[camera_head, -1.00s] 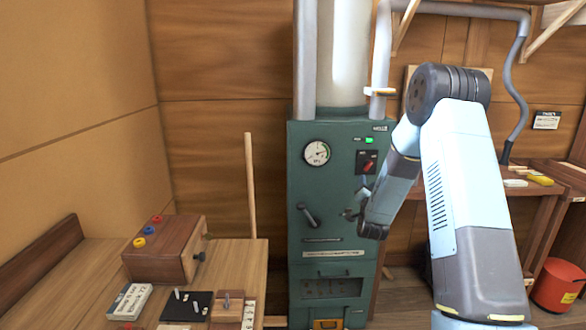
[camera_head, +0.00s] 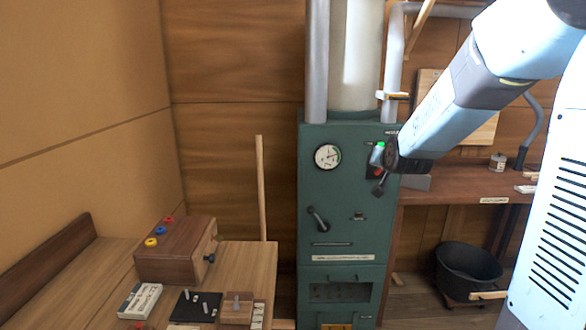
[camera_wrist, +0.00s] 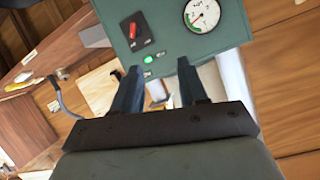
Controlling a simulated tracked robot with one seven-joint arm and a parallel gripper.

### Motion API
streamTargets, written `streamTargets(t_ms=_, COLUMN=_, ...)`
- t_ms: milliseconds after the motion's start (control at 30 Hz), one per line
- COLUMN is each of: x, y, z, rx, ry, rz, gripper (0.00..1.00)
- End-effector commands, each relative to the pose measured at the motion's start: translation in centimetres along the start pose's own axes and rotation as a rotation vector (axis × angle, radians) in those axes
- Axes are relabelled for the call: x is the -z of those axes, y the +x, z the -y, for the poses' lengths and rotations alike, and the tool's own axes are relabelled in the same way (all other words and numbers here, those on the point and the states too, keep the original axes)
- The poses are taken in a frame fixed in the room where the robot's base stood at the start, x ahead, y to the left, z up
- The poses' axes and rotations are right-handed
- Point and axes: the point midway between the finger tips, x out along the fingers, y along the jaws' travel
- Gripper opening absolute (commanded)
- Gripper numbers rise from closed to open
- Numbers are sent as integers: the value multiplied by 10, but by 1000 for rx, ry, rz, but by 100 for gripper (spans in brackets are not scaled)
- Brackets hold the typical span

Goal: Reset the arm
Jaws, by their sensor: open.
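My arm comes in from the right in the head view, its end in front of the upper right of the green cabinet (camera_head: 340,225). My gripper (camera_head: 379,172) hides much of the cabinet's red switch there. In the wrist view my gripper (camera_wrist: 159,68) has its two dark fingers apart with nothing held between them. Beyond the fingertips the cabinet panel shows a green lamp (camera_wrist: 148,59), the red switch (camera_wrist: 132,30) and a round gauge (camera_wrist: 202,15). I cannot tell how far the fingertips are from the panel.
The cabinet's gauge (camera_head: 327,156) and black lever (camera_head: 318,218) are uncovered. A bench at left holds a wooden box (camera_head: 176,252) with coloured rings. A black bucket (camera_head: 467,272) stands at right under a workbench (camera_head: 462,183). A thin stick (camera_head: 261,190) leans on the wall.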

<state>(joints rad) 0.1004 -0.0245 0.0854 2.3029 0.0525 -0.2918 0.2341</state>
Motion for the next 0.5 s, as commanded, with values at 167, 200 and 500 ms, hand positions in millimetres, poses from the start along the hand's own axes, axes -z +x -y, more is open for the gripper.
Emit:
streamTargets(t_ms=167, x=-7, y=-55, z=2, rx=-18, ry=-56, rz=105, gripper=43)
streamTargets(t_ms=200, x=-10, y=-67, z=2, rx=-23, ry=-68, rz=130, gripper=43)
streamTargets(t_ms=500, x=-40, y=-161, z=-5, rx=-50, ry=-156, rz=320, gripper=43)
